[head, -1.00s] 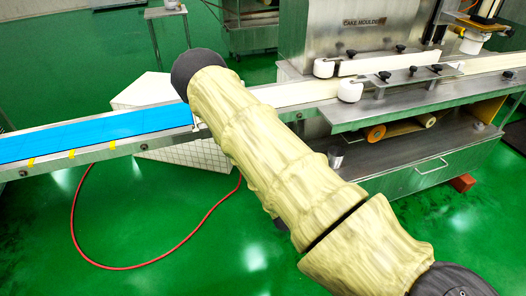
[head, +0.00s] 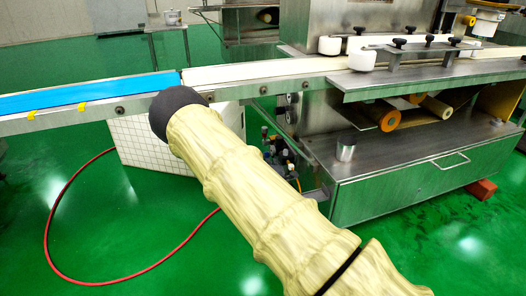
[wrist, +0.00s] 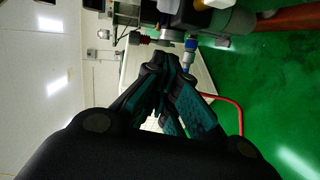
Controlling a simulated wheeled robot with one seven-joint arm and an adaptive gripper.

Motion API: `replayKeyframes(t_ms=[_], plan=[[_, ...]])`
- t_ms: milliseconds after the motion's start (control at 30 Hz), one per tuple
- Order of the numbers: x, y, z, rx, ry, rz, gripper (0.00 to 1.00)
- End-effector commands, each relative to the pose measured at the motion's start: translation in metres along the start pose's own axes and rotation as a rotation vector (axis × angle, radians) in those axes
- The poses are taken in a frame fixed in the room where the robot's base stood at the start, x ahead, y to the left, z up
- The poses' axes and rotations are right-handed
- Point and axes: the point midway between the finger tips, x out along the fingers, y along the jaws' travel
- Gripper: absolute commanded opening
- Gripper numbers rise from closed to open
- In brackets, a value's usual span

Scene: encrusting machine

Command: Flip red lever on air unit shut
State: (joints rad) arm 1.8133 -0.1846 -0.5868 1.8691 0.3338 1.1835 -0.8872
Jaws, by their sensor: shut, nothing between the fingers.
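The air unit (head: 280,155) is a small cluster of dark valves and fittings on the machine's side, below the conveyor in the head view. My arm partly covers it there. In the wrist view the air unit (wrist: 168,22) is at the top, with grey metal bodies and a blue fitting (wrist: 187,62). A small dark red part (wrist: 140,38) shows at its left; I cannot tell for sure that it is the lever. My gripper (wrist: 170,62) is shut and empty, its tips just below the unit in the picture. Contact is unclear. The head view hides my gripper.
A red hose (head: 48,235) loops over the green floor and also shows in the wrist view (wrist: 238,112). A white tiled box (head: 135,135) stands under the blue conveyor belt (head: 90,92). The machine's steel cabinet (head: 400,185) is right of the unit.

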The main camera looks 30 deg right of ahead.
Motion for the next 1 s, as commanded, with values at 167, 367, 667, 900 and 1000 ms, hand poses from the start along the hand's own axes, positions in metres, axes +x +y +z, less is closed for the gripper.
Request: replayKeyframes(t_ms=[167, 367, 667, 900, 1000], plan=[[0.025, 0.001, -0.010, -0.065, 0.033, 0.087, 0.00], [0.035, 0.010, -0.016, -0.101, 0.047, 0.134, 0.00], [0.036, 0.013, -0.017, -0.105, 0.049, 0.139, 0.00], [0.043, 0.012, -0.017, -0.104, 0.048, 0.139, 0.00], [0.054, 0.012, -0.017, -0.104, 0.049, 0.140, 0.00]])
